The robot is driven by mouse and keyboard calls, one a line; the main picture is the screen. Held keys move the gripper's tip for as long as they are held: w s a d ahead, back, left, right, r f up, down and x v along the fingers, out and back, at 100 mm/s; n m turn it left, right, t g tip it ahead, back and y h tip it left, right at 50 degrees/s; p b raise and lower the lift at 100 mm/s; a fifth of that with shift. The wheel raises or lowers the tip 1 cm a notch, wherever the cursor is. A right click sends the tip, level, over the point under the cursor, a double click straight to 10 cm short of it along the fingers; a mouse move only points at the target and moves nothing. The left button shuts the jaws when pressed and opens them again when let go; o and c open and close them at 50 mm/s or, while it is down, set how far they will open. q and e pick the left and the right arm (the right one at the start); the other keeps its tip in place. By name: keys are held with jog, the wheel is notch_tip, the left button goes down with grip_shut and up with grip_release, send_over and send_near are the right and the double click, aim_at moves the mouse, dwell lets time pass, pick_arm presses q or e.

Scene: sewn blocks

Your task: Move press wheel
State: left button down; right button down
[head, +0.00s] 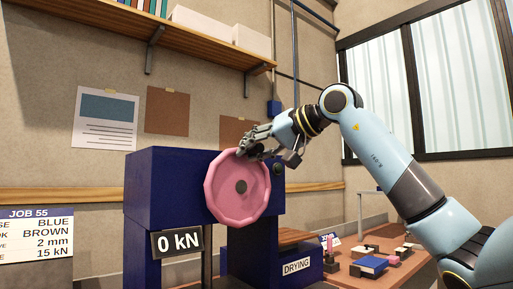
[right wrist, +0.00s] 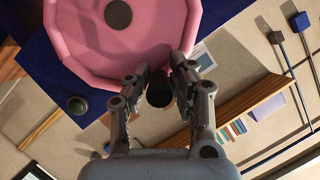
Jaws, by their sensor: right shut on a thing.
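The pink, many-sided press wheel (head: 225,200) is mounted on the front of the blue press (head: 165,190), with a dark hub (head: 241,186) at its centre. My right gripper (head: 252,146) is at the wheel's upper right rim. In the right wrist view the wheel (right wrist: 85,35) fills the upper left. There my right gripper's two fingers (right wrist: 160,75) reach its rim on either side of a dark rounded handle (right wrist: 159,94). The gripper is shut on the handle; the exact contact is partly hidden. A display (head: 178,241) below the wheel reads 0 kN. My left gripper is not in view.
A DRYING sign (head: 296,266) stands at the lower middle. A wooden bench (head: 350,275) with several small blocks is at the lower right. A job card (head: 36,236) reading JOB 55, BLUE, BROWN, 2 mm, 15 kN is at left. A shelf (head: 195,45) hangs above.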

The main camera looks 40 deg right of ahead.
jog(key=shift+a+r, duration=0.2)
dwell(0.3)
jog(key=c, duration=1.5)
grip_release()
jog(key=o, duration=0.3)
jog(key=shift+a, duration=0.15)
jog(key=shift+o, duration=0.2)
jog(key=shift+f, duration=0.1)
jog(key=shift+s+d, duration=0.2)
jog(key=shift+d, duration=0.05)
jog(key=v, duration=0.7)
